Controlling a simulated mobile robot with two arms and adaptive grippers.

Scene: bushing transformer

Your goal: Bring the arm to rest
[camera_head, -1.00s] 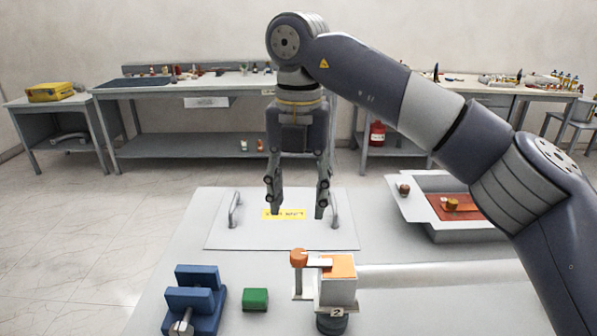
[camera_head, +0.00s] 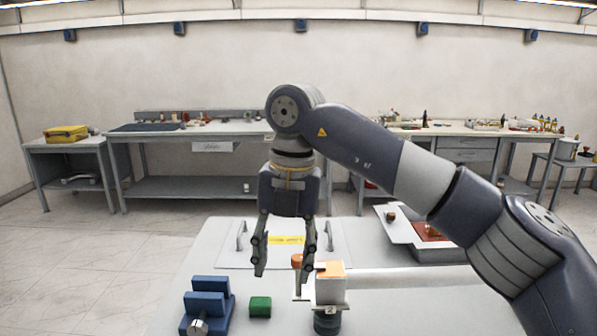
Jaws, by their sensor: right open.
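My right gripper (camera_head: 284,268) hangs pointing down above the grey table (camera_head: 400,312), with its fingers apart and nothing between them. Its right finger overlaps, in the picture, the orange-topped fixture (camera_head: 330,290) with a tag "2". I cannot tell the gap between them. My right arm reaches in from the right edge and bends down at the elbow. My left gripper is not in view.
A blue clamp-like block (camera_head: 207,305) and a green block (camera_head: 260,307) stand at the front left. Behind the gripper lies a handled plate (camera_head: 325,255) with a yellow label. A grey tray (camera_head: 450,253) is at right. Workbenches (camera_head: 215,130) line the wall.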

